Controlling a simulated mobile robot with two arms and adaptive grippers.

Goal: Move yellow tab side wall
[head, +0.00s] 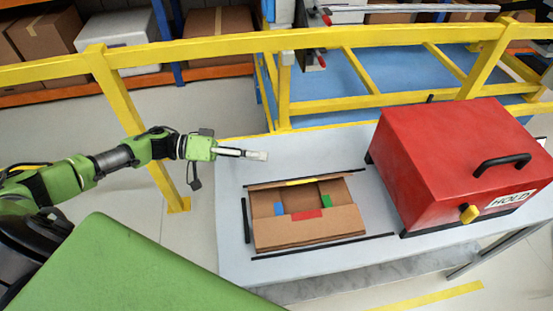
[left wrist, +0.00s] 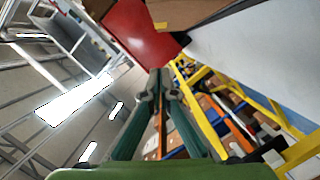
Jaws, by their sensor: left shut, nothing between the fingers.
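An open cardboard box (head: 310,238) lies on the grey table. Its far side wall carries the yellow tab (head: 300,182); that wall leans outward, away from the box's inside. A red tab (head: 307,215) is on the near side, a blue tab (head: 279,208) on the left and a green tab (head: 326,200) on the right. My left gripper (head: 262,156) is shut and empty, above the table behind the box's far left corner, apart from the box. Its closed fingers (left wrist: 160,75) also show in the left wrist view, with cardboard (left wrist: 190,10) beyond. My right gripper is not in view.
A red machine with a black handle (head: 450,150) stands on the table right of the box. Black strips (head: 322,246) surround the box on the table (head: 235,258). A yellow railing (head: 220,46) runs behind the table. The table's far left part is clear.

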